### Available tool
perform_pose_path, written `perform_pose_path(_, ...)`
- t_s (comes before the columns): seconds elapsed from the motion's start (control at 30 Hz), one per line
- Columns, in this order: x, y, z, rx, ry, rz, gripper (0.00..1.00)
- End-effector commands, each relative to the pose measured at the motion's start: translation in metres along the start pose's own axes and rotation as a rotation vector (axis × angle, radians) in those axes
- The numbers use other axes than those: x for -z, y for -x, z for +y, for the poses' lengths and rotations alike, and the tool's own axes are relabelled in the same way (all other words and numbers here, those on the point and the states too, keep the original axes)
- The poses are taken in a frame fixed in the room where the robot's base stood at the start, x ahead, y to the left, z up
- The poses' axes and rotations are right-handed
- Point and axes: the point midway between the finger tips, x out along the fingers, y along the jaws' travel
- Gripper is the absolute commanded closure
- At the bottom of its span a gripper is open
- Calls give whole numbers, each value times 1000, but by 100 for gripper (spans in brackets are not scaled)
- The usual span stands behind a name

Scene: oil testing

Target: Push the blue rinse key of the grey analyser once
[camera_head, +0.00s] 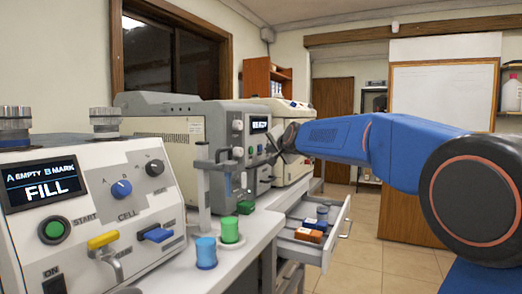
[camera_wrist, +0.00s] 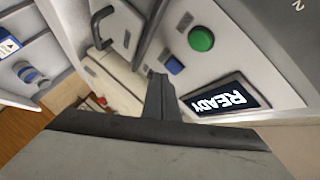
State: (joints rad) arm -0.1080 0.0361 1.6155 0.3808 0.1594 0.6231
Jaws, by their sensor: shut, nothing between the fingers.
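The grey analyser (camera_head: 170,108) stands on the bench in the middle of the head view, its small screen (camera_head: 259,124) lit. In the wrist view the screen (camera_wrist: 216,98) reads READY. The blue rinse key (camera_wrist: 174,66) shows in the wrist view, between a round green button (camera_wrist: 201,39) and my fingertips. My gripper (camera_wrist: 157,80) is shut and empty, its tips close beside the blue key in the picture. I cannot tell whether they touch it.
A second machine (camera_head: 98,185) with a FILL screen stands at the near left. A blue cup (camera_head: 206,253) and a green-topped container (camera_head: 229,230) stand on the bench. An open drawer (camera_head: 308,246) with small boxes juts out below my arm. The floor at right is clear.

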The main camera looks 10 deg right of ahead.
Motion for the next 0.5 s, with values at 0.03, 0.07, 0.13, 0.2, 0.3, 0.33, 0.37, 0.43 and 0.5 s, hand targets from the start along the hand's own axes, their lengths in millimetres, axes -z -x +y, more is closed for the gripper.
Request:
perform_pose_path(0.03,0,0,0,0,0,0,100)
perform_pose_path(0.07,-1,-1,-1,0,0,0,100)
perform_pose_path(0.13,-2,-2,-2,0,0,0,100)
perform_pose_path(0.2,-2,-4,-3,1,1,0,100)
perform_pose_path(0.3,-4,-5,-4,1,1,0,100)
perform_pose_path(0.33,-4,-6,-5,0,1,0,100)
perform_pose_path(0.37,-4,-6,-5,0,0,0,100)
perform_pose_path(0.43,-4,-6,-5,0,0,0,100)
perform_pose_path(0.5,-4,-6,-5,0,0,0,100)
